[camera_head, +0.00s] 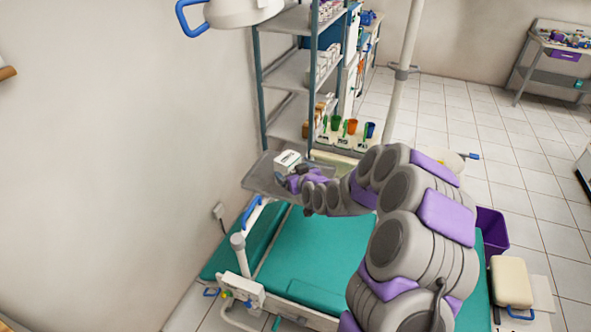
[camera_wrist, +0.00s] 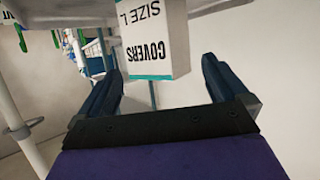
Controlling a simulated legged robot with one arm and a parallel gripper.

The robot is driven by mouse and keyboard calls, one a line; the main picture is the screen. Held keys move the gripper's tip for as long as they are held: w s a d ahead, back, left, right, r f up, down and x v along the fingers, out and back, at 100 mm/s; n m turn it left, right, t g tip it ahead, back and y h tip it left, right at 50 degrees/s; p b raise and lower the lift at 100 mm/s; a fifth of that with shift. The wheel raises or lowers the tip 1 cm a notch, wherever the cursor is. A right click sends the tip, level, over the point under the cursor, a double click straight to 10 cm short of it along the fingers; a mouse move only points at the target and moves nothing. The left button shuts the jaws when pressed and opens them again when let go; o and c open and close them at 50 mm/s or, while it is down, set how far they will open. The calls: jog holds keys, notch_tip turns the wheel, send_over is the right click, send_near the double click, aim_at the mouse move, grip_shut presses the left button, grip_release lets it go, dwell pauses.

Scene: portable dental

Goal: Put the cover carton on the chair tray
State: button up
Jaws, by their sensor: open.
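The cover carton (camera_head: 288,161) is a small white box on the grey chair tray (camera_head: 255,183), near its back edge. In the wrist view the carton (camera_wrist: 153,38) shows upside-down "COVERS SIZE L" lettering and a teal edge. Its far end runs out of the frame. My gripper (camera_head: 283,179) is at the near side of the carton, over the tray. In the wrist view its two dark fingers (camera_wrist: 162,78) are spread wide, with clear gaps to the carton on both sides. Whether the fingertips reach past the carton's near face I cannot tell.
A grey shelf rack (camera_head: 290,70) with boxes stands behind the tray. Cups in holders (camera_head: 345,128) are right of it. The teal dental chair (camera_head: 315,250) lies below my arm. A purple bin (camera_head: 492,230) and a beige case (camera_head: 511,281) stand right. Tiled floor is clear at the right.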

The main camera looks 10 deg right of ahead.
jog(key=s+r+g, duration=0.4)
jog(key=s+g, duration=0.1)
jog(key=s, duration=1.2)
jog(key=s+a+r+m+g+h, duration=0.1)
jog(key=s+r+g, duration=0.3)
jog(key=s, duration=1.4)
jog(key=s+a+r+m+g+h+p, duration=0.1)
jog(key=s+r+g, duration=0.3)
jog(key=s, duration=1.4)
jog(key=shift+s+g, duration=0.15)
jog(key=shift+g, duration=0.95)
jog(key=shift+c, duration=0.2)
